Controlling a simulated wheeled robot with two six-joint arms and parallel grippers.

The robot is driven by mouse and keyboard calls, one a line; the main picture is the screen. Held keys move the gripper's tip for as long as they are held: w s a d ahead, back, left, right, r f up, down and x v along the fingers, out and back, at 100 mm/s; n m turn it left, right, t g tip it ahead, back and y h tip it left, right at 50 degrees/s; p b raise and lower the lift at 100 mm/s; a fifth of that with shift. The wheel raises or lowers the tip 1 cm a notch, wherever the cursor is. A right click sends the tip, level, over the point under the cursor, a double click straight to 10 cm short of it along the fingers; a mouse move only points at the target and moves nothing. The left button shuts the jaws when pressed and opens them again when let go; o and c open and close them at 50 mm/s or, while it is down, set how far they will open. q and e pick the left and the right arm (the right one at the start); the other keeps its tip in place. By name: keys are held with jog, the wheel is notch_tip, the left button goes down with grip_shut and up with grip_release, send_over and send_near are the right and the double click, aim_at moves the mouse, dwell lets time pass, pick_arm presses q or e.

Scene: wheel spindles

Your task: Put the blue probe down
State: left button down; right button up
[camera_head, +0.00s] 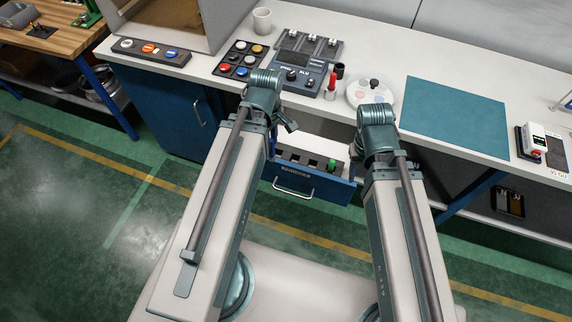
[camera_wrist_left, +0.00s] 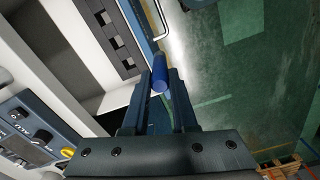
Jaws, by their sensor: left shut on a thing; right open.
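My left gripper (camera_wrist_left: 160,100) is shut on the blue probe (camera_wrist_left: 160,82), whose round blue end shows between the fingertips in the left wrist view. The blue drawer (camera_head: 310,190) holds a dark rack with several square slots, also visible in the left wrist view (camera_wrist_left: 108,32). A green probe (camera_head: 332,165) stands at the rack's right end. My right gripper (camera_head: 372,140) is right of the drawer; its fingers are mostly hidden, with nothing seen in it.
On the white bench stand a meter (camera_head: 299,74), a button pad (camera_head: 240,60), a red probe (camera_head: 331,86), a round white dish (camera_head: 371,92) and a teal mat (camera_head: 455,116). A white cup (camera_head: 262,21) is at the back. The drawer handle (camera_head: 293,191) projects toward me.

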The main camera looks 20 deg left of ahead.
pick_arm(q)
jog(key=w+d+f+m+b, duration=0.3)
jog(key=w+d+f+b, duration=0.2)
jog(key=w+f+b, duration=0.55)
jog(key=f+b, duration=0.5)
jog(key=w+f+b, duration=0.1)
jog(key=f+b, duration=0.1)
jog(key=f, duration=0.1)
jog(key=shift+a+f+b, duration=0.15)
jog(key=shift+a+b, duration=0.05)
jog(key=shift+b, duration=0.1)
jog(key=shift+f, duration=0.2)
jog(key=c, duration=0.7)
grip_release()
jog(key=shift+r, duration=0.2)
